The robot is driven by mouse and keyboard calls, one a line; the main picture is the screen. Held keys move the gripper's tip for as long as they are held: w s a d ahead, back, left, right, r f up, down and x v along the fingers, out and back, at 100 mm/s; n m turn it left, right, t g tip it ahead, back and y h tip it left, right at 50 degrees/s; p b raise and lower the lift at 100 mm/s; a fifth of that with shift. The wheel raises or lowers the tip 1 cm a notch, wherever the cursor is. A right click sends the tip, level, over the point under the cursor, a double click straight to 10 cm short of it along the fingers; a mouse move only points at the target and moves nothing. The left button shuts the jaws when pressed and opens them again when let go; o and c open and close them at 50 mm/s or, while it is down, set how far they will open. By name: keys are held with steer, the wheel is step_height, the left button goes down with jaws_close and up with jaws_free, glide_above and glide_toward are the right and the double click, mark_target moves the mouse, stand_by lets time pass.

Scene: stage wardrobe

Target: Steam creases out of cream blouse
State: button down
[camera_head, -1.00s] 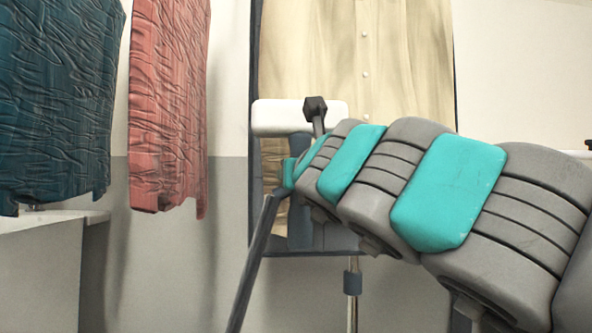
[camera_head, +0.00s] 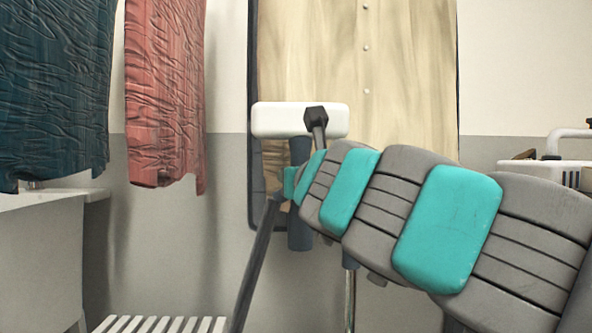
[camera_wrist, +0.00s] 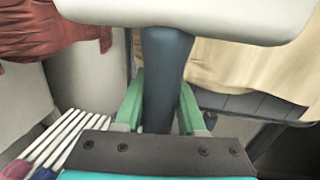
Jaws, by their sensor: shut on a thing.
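The cream blouse (camera_head: 405,80) hangs flat on a dark-edged upright board, with a row of pale buttons down its front. Its upper part looks mostly smooth, with faint streaks. A white steamer head (camera_head: 275,119) is in front of its lower left part. It also fills the top of the wrist view (camera_wrist: 190,18). My gripper (camera_wrist: 160,112) has its green fingers shut on the dark blue steamer handle (camera_wrist: 165,75), which also shows in the head view (camera_head: 300,215). My arm hides the blouse's lower right. I cannot tell whether the head touches the cloth.
A creased teal garment (camera_head: 50,90) and a creased red garment (camera_head: 165,95) hang at the left. Below is a white table (camera_head: 45,200). A white slatted rack (camera_head: 160,324) stands low at the front left. White equipment (camera_head: 540,170) stands at the right edge.

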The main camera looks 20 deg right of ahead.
mark_target(297, 245)
steer(key=shift+f, duration=0.15)
steer(key=shift+f, duration=2.4)
steer(key=shift+f, duration=2.6)
steer(key=shift+s+a+r, duration=0.15)
steer(key=shift+s+a, duration=0.05)
steer(key=shift+s, duration=0.65)
steer(key=shift+s+a+p, duration=0.2)
steer(key=shift+s+p, duration=0.2)
steer(key=shift+s, duration=0.65)
steer(key=shift+s+a+p, duration=0.15)
steer(key=shift+s+p, duration=0.25)
steer(key=shift+s, duration=0.65)
